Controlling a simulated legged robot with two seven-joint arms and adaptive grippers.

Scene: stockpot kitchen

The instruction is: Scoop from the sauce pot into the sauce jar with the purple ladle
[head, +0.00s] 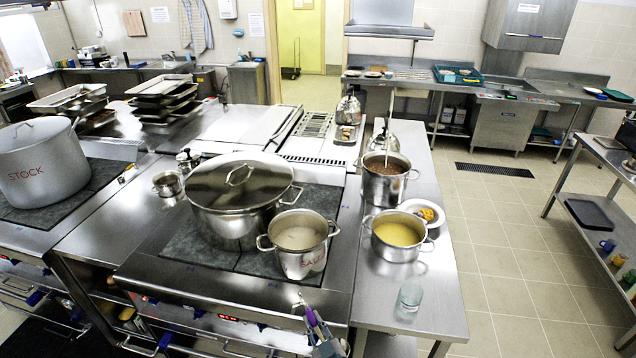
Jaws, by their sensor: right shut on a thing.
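The sauce pot (303,262) is a steel pot with two handles and partly readable red lettering. It stands at the front right of the cooktop and holds a pale, whitish sauce. The sauce jar (409,300) appears to be the clear glass one upright near the front of the right-hand steel counter. My right gripper (321,335) is at the bottom edge, in front of the sauce pot and below its rim. It is shut on the purple ladle (311,317), whose purple handle shows; its bowl is not clearly visible. My left gripper is not in view.
A large lidded pot (238,195) stands left of the sauce pot. A pot of yellow soup (397,253), a pot of brown food (386,187) and a plate (424,211) stand on the right counter (435,310). The counter around the jar is clear.

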